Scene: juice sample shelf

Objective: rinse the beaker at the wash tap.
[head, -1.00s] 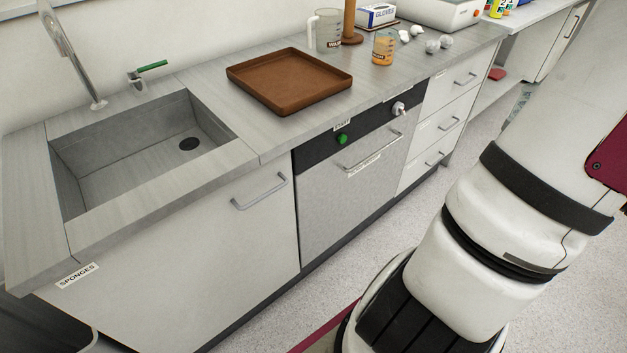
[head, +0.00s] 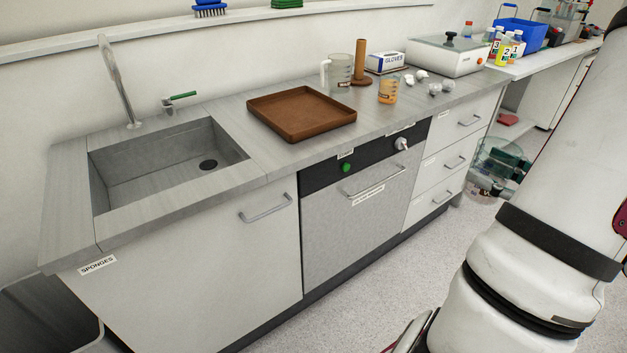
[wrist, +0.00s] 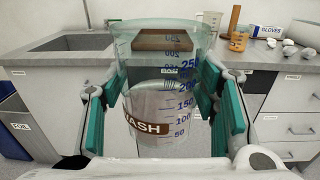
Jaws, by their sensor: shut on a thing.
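In the wrist view, a clear beaker (wrist: 160,85) with blue volume marks and a brown WASH label stands upright between the green finger pads of my gripper (wrist: 158,108). My gripper is shut on it. The beaker's lower part looks cloudy; I cannot tell what is inside. The grey sink (head: 125,190) is at the left of the counter in the head view, with its dark drain showing. The wash tap (head: 117,80) has a slanted metal spout behind the sink and a green lever (head: 183,95) to its right. My gripper and the beaker are outside the head view.
A brown tray (head: 300,110) lies right of the sink. Beyond it stand a clear jug (head: 340,73), a brown post (head: 361,60), a small beaker of orange liquid (head: 388,91), a GLOVES box (head: 385,63) and several whitish lumps. Brushes sit on the wall shelf (head: 150,38). The sink basin looks empty.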

